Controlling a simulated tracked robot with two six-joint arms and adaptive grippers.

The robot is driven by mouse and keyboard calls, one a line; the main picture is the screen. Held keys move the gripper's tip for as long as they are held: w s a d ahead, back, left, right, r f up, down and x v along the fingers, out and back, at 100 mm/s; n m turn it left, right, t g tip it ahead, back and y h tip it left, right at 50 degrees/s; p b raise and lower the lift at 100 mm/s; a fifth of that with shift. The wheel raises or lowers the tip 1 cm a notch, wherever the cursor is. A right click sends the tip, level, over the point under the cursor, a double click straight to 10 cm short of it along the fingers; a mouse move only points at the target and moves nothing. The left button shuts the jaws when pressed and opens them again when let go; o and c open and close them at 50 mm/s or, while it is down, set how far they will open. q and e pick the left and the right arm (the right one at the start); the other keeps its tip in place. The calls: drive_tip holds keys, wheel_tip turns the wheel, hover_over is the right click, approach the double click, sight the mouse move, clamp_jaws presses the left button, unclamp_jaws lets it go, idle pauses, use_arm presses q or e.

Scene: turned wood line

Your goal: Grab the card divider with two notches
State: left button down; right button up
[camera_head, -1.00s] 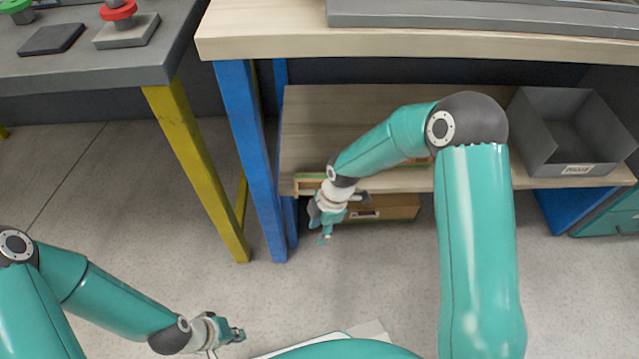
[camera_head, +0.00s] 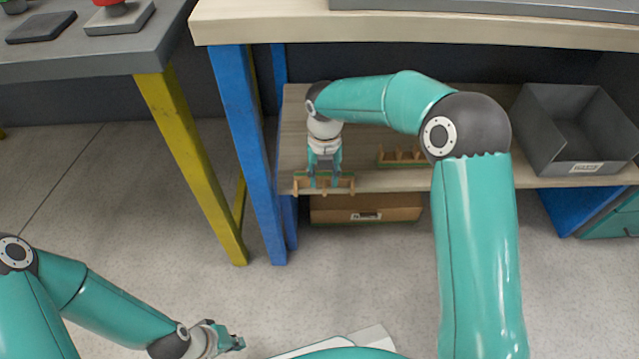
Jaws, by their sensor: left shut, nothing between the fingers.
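A small tan card divider (camera_head: 346,184) with green along its edge stands at the front left edge of the wooden shelf. My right gripper (camera_head: 323,182) points down at it, with its two fingers apart and overlapping the divider in the picture. I cannot tell whether they touch it. A second tan divider piece (camera_head: 400,155) with upright parts and a green base stands further right on the shelf, partly behind my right arm. The notches are too small to count. My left gripper (camera_head: 236,343) is shut and empty, low over the floor at the bottom left.
A grey open bin (camera_head: 573,140) with a label stands at the shelf's right. A brown box (camera_head: 366,210) with a label sits below the shelf edge. A blue table leg (camera_head: 247,150) stands just left of the shelf. The wooden tabletop (camera_head: 400,28) overhangs it.

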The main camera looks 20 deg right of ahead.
sight(324, 186)
wheel_tip(324, 186, down, 3)
drive_tip(key=shift+f+b, duration=0.1)
drive_tip(key=shift+b, duration=0.45)
clamp_jaws()
